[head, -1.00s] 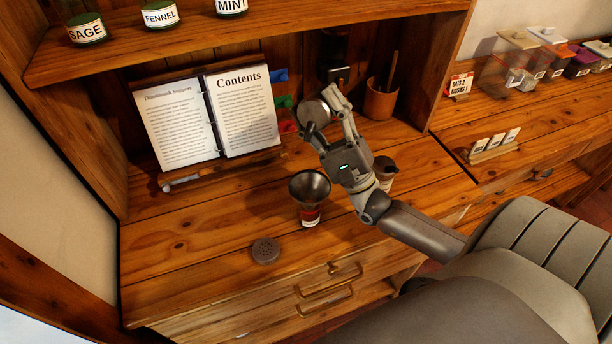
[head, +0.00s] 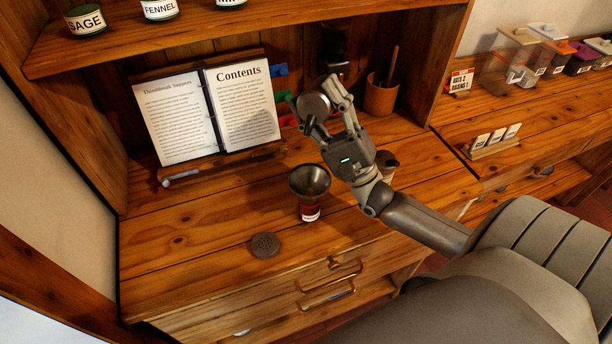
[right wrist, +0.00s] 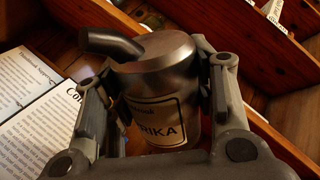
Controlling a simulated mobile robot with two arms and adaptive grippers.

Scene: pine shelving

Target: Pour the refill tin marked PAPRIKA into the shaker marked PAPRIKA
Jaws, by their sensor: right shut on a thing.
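My right gripper (head: 321,102) is shut on a grey metal refill tin (head: 312,106), raised above the desk to the upper right of the funnel. In the right wrist view the tin (right wrist: 160,85) sits between both fingers, with a dark spout at its upper left and a label of which "RIKA" can be read. A dark funnel (head: 310,181) sits in the mouth of a small shaker (head: 310,212) with a red and white label, too small to read. A perforated round lid (head: 265,245) lies on the desk, left of the shaker. My left gripper is not in view.
An open book (head: 210,115) on a wooden stand is behind the shaker. A wooden pot (head: 381,97) stands at the back right. Another jar (head: 386,162) is partly hidden behind my right arm. Labelled jars stand on the shelf (head: 250,50) above. The desk's left front is clear.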

